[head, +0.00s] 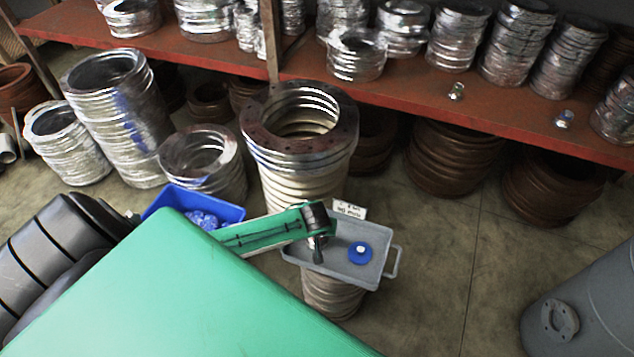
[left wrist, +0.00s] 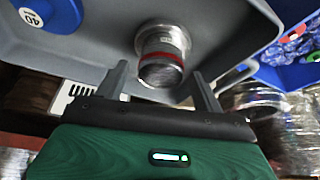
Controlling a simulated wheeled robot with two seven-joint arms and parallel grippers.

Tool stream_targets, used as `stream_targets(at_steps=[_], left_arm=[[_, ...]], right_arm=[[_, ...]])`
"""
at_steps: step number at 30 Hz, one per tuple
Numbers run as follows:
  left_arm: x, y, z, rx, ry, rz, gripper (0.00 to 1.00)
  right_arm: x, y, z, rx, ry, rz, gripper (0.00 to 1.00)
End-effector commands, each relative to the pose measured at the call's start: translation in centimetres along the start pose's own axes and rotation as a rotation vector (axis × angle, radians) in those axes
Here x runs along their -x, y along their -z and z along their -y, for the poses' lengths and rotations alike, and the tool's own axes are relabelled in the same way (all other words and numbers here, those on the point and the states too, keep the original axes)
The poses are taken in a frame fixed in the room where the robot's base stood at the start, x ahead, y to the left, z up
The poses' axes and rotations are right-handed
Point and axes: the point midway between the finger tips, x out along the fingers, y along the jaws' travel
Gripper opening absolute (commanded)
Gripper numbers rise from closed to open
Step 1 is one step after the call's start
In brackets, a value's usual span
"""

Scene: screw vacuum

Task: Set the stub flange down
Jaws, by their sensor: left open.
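The stub flange, a short metal cylinder with a red band (left wrist: 163,48), is at the grey tray (left wrist: 95,48) in the left wrist view. My left gripper (left wrist: 158,72) is open, its two grey fingers apart with the flange between and just beyond their tips. I cannot tell whether they touch it. In the head view my left gripper (head: 318,258) points down over the left part of the grey tray (head: 377,272). There I cannot tell the flange apart from the gripper. My right gripper is not in view.
A blue disc with a white top (head: 360,253) lies in the tray's right part. A blue bin (head: 228,211) is at the left. Tall metal ring stacks (head: 300,165) stand behind, below a red shelf (head: 420,95). A grey cylinder (head: 585,310) is at right, with clear floor (head: 450,260) between.

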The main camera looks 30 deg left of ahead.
Motion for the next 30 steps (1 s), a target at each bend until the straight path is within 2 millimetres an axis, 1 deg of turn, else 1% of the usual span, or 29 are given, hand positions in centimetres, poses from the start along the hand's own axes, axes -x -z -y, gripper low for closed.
stream_targets(at_steps=[1,3,9,12,16,18,20,23,26,27,29,30], left_arm=[[1.1,0.1,0.0,-0.001,-0.002,-0.001,0.69],[2.6,0.1,0.0,-0.001,-0.002,-0.001,0.69],[7.0,0.1,0.0,0.000,-0.002,-0.001,0.69],[8.7,0.1,0.0,0.000,-0.002,-0.002,0.69],[10.1,0.1,0.0,0.001,-0.001,-0.001,0.69],[10.4,-0.1,0.0,-0.002,-0.001,0.002,0.69],[10.4,-0.7,-0.1,-0.018,-0.007,0.011,0.69],[9.5,-3.2,-0.6,-0.083,-0.035,0.044,0.69],[8.1,-7.4,-1.0,-0.194,-0.079,0.089,0.69],[7.5,-9.3,-1.1,-0.246,-0.098,0.106,0.69],[6.7,-12.2,-0.9,-0.320,-0.125,0.130,0.69],[6.3,-14.2,-0.8,-0.368,-0.140,0.144,0.69]], right_arm=[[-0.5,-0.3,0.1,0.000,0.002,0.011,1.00],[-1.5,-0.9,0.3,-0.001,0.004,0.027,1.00],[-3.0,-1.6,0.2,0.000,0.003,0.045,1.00],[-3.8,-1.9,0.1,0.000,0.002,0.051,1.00],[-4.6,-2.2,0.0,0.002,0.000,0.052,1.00],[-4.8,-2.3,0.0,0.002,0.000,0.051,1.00],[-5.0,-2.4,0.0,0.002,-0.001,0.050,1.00],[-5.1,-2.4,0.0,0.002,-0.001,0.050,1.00],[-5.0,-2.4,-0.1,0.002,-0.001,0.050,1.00],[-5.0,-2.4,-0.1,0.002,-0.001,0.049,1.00],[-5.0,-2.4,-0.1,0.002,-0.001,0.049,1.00],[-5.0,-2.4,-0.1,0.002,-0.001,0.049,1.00]])
